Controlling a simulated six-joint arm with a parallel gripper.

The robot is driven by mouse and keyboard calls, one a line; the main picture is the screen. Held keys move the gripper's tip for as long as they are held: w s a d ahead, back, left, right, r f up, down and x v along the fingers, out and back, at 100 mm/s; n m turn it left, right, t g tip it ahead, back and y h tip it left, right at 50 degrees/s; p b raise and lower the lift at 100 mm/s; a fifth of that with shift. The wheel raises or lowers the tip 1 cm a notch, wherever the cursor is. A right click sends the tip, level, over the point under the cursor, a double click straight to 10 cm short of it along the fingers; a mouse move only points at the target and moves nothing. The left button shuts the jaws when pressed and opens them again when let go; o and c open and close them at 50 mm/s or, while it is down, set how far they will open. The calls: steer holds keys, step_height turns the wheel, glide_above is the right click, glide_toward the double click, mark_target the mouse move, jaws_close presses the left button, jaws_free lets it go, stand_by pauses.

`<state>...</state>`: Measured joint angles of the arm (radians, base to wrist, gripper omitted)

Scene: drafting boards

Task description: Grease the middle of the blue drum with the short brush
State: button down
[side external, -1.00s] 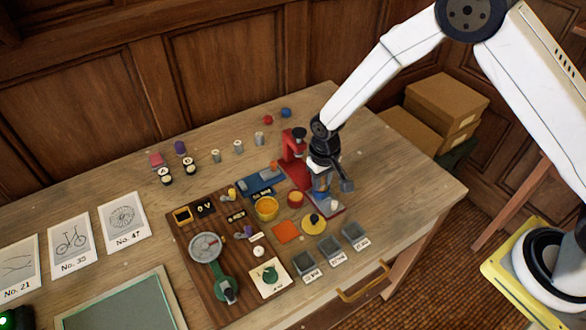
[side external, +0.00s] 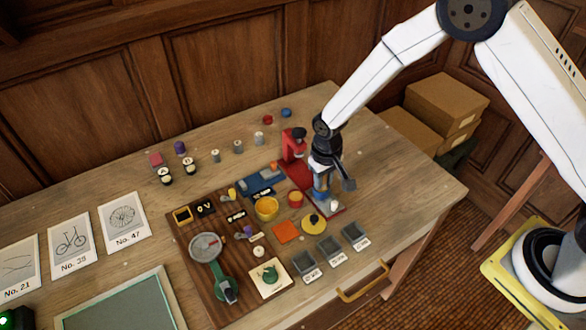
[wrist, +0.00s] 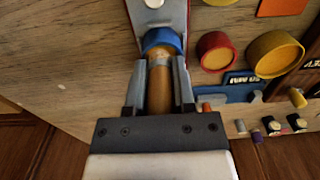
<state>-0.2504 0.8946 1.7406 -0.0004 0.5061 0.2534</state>
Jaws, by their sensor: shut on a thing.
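My gripper (wrist: 160,72) is shut on the short brush (wrist: 160,92), an orange-brown handle with a grey band, in the wrist view. The blue drum (wrist: 160,36) lies just beyond the fingertips, and the brush's far end overlaps it in this view. Whether the bristles touch the drum, and where on it, I cannot tell. In the side view my gripper (side external: 321,190) points down over the front part of the red stand's base, hiding most of the brush and drum.
A red stand (side external: 293,147) rises close behind my gripper. A red drum (side external: 295,199) and a yellow drum (side external: 266,208) stand to the left. The table's right end is clear.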

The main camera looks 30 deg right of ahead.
steer(key=shift+a, duration=0.35)
steer(key=shift+d, duration=0.5)
stand_by(0.5)
steer(key=shift+a, duration=0.5)
stand_by(0.6)
steer(key=shift+d+f, duration=0.1)
steer(key=shift+d, duration=0.4)
stand_by(0.5)
steer(key=shift+r, duration=3.6)
steer(key=shift+a, duration=0.1)
